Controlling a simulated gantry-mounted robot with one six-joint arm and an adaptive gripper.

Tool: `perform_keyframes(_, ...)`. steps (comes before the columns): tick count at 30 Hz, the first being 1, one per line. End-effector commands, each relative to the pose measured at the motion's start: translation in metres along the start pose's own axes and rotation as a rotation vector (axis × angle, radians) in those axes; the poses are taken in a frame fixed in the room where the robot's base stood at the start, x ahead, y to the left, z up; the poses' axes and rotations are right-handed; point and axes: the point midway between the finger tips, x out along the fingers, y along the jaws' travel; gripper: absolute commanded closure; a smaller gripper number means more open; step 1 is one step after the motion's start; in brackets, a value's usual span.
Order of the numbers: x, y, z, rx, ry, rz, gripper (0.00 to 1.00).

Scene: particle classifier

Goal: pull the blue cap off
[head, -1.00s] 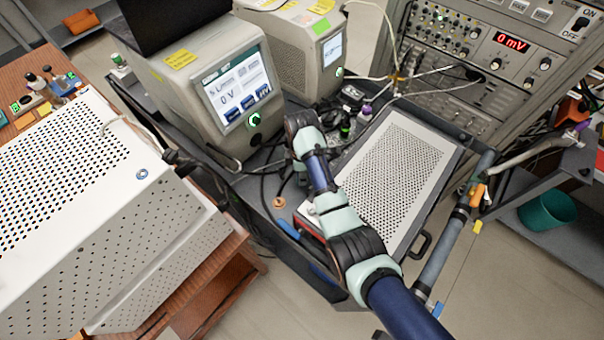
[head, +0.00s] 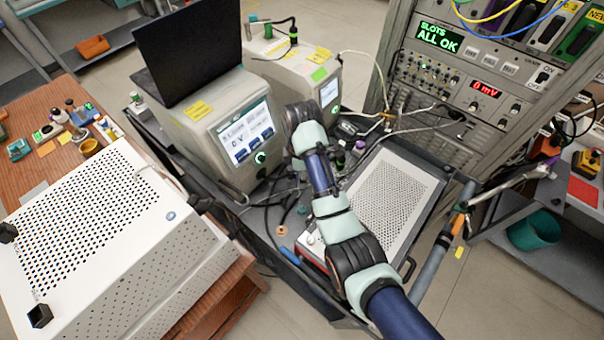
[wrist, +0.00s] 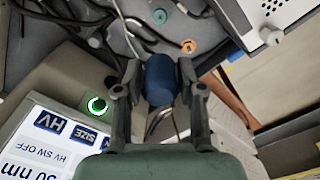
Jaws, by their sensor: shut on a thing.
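The blue cap (wrist: 160,82) is a dark blue rounded cylinder in the wrist view. My gripper (wrist: 161,70) is shut on it, one finger against each side. The cap's far side is hidden, so I cannot tell whether it still touches a port. The instrument with the lit screen (wrist: 58,140) and green-ringed button (wrist: 97,106) is beside my gripper, at lower left in the wrist view. In the head view the same instrument (head: 205,122) stands left of my arm. My gripper and the cap are hidden there behind my arm.
An orange ring (wrist: 188,46) and a small teal piece (wrist: 160,15) lie on the dark cart top, among loose cables. A perforated metal box (head: 395,200) sits right of my arm. A second instrument (head: 300,85) stands behind, and a rack (head: 470,90) stands at upper right.

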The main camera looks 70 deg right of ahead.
Motion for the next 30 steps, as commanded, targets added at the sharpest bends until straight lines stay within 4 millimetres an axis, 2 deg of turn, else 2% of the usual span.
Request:
perform_keyframes(8,-0.002,0.000,0.000,0.000,0.000,0.000,0.91)
perform_keyframes(30,-0.038,0.000,0.000,0.000,0.000,0.000,0.91)
